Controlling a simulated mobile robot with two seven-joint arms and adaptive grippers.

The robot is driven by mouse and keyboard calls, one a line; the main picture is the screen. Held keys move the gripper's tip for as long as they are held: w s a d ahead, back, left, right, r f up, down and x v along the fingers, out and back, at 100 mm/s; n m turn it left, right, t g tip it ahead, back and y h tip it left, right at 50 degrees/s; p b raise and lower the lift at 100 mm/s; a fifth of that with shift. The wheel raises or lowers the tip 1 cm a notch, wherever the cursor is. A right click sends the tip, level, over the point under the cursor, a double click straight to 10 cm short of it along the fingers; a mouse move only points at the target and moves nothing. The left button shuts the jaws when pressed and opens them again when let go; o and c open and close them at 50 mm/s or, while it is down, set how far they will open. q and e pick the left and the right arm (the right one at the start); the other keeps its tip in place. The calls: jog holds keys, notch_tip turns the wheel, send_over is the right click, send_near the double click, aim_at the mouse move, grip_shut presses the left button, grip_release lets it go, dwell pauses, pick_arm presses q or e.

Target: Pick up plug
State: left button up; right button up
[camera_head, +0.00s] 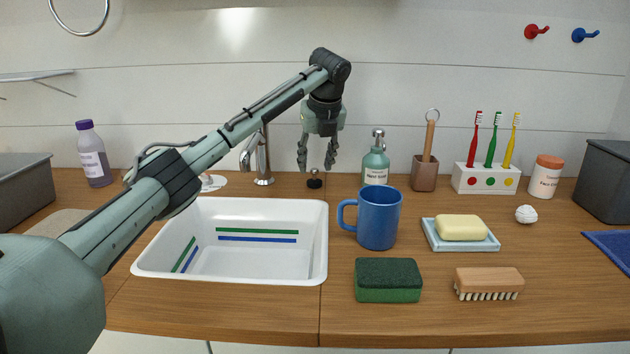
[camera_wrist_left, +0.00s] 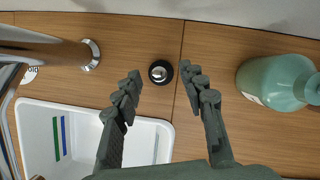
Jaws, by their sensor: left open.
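The plug (camera_head: 314,179) is a small round black piece with a shiny knob on top. It sits on the wooden counter behind the white basin, right of the tap. In the left wrist view the plug (camera_wrist_left: 160,72) lies between and beyond the two fingertips. My left gripper (camera_head: 317,167) points down above the plug, its fingers spread apart on either side of it. In the wrist view the fingers of my left gripper (camera_wrist_left: 162,85) are open with nothing held between them. My right gripper is not in view.
The tap (camera_head: 263,160) stands left of the plug and the green soap bottle (camera_head: 375,162) right of it. The white basin (camera_head: 318,240) is in front. A blue mug (camera_head: 378,220) stands right of the basin. The wall is close behind.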

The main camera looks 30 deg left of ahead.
aim_at(314, 169)
pick_arm(q)
jog(key=shift+x, duration=1.5)
jog(key=shift+s, duration=0.1)
jog(key=shift+c, duration=0.6)
grip_shut()
